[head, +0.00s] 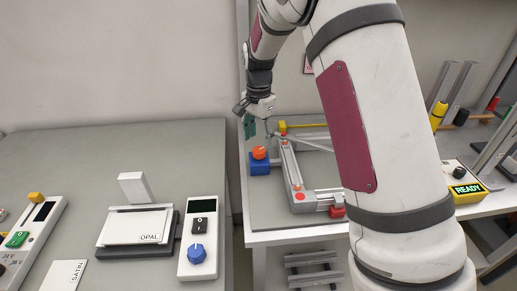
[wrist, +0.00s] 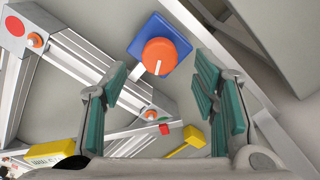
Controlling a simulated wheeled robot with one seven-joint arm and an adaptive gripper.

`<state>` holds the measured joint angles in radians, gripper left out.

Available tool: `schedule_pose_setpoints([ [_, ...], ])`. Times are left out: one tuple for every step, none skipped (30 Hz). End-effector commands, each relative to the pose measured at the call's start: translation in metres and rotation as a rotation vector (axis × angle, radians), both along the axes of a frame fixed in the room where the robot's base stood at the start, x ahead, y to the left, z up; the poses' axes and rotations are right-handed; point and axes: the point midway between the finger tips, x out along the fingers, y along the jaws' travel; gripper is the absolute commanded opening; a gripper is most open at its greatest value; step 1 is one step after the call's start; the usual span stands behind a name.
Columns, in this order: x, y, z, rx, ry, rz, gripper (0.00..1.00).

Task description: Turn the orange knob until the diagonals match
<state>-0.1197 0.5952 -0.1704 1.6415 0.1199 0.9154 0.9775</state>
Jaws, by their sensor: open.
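The orange knob (head: 259,153) sits on a blue block (head: 260,168) at the left of a metal bar frame (head: 291,170). In the wrist view the knob (wrist: 160,55) is round, with a white line pointing toward the picture's bottom. Its blue base (wrist: 179,43) shows around it. My gripper (head: 249,128) is above the knob, pointing down, with teal fingers. In the wrist view my gripper (wrist: 160,78) is open and empty, and the knob appears between and just beyond the fingertips, apart from them. My arm hides the right part of the frame.
A yellow block (head: 283,127) and a red block (head: 337,212) are at the metal frame. A box with a "READY" display (head: 467,190) stands at right. On the left table are a plate labelled OPAL (head: 137,227) and a blue-knob panel (head: 197,240).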

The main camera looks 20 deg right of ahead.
Motion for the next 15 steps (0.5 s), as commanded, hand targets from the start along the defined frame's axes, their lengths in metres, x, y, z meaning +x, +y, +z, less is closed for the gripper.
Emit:
schedule_pose_setpoints([
  [-0.001, 0.000, -0.010, 0.000, 0.004, 0.000, 0.54],
  [-0.001, 0.000, -0.015, 0.000, 0.004, 0.001, 0.54],
  [-0.001, 0.000, -0.022, 0.000, 0.004, 0.001, 0.54],
  [-0.001, 0.000, -0.026, 0.000, 0.004, 0.001, 0.54],
  [-0.001, 0.000, -0.030, 0.000, 0.004, 0.001, 0.54],
  [0.000, 0.000, -0.035, 0.000, 0.001, 0.001, 0.54],
  [-0.001, 0.000, -0.038, 0.000, 0.002, 0.001, 0.54],
  [-0.001, 0.000, -0.041, 0.000, 0.002, 0.001, 0.54],
  [0.000, 0.000, -0.044, 0.000, 0.001, 0.001, 0.54],
  [0.000, 0.000, -0.046, 0.000, 0.000, 0.001, 0.54],
  [0.000, 0.000, -0.047, 0.000, 0.000, 0.001, 0.54],
  [0.000, 0.000, -0.049, 0.000, -0.001, 0.001, 0.54],
  [0.000, 0.000, -0.050, 0.000, -0.001, 0.001, 0.54],
  [0.000, 0.000, -0.050, 0.000, -0.001, 0.001, 0.54],
  [0.000, 0.000, -0.051, 0.000, -0.001, 0.001, 0.54],
])
